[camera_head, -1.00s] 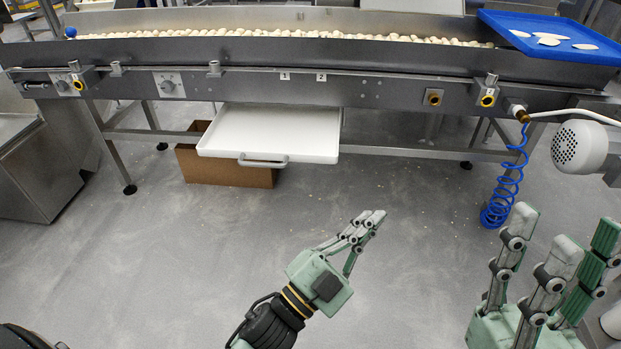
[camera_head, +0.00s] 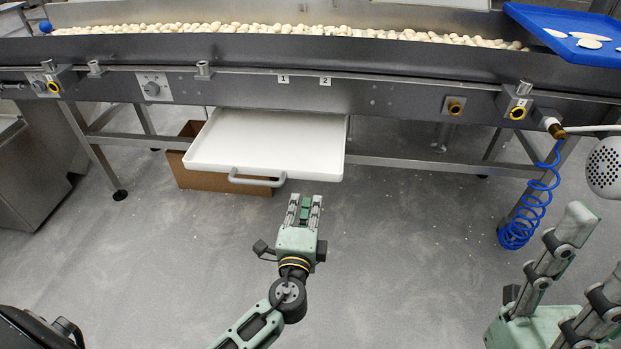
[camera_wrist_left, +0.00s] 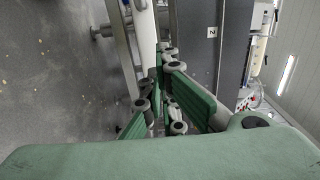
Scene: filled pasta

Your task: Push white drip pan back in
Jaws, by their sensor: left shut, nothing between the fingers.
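The white drip pan (camera_head: 270,145) sticks out toward me from under the conveyor (camera_head: 330,90). Its grey handle (camera_head: 257,181) is on the front edge. My left gripper (camera_head: 305,201) is shut and empty, pointing at the pan's front, a little below and right of the handle in the head view; I see a gap between them. In the left wrist view the left fingers (camera_wrist_left: 168,88) are together, with a white edge of the pan (camera_wrist_left: 147,45) beyond them. My right gripper (camera_head: 585,270) stands at the lower right, its fingers spread apart, partly cut off by the frame.
A brown cardboard box (camera_head: 215,178) stands on the floor under the pan. A blue coiled hose (camera_head: 535,205) hangs at the right. The conveyor carries pasta pieces, and a blue tray (camera_head: 570,35) sits at its right end. The floor before the pan is clear.

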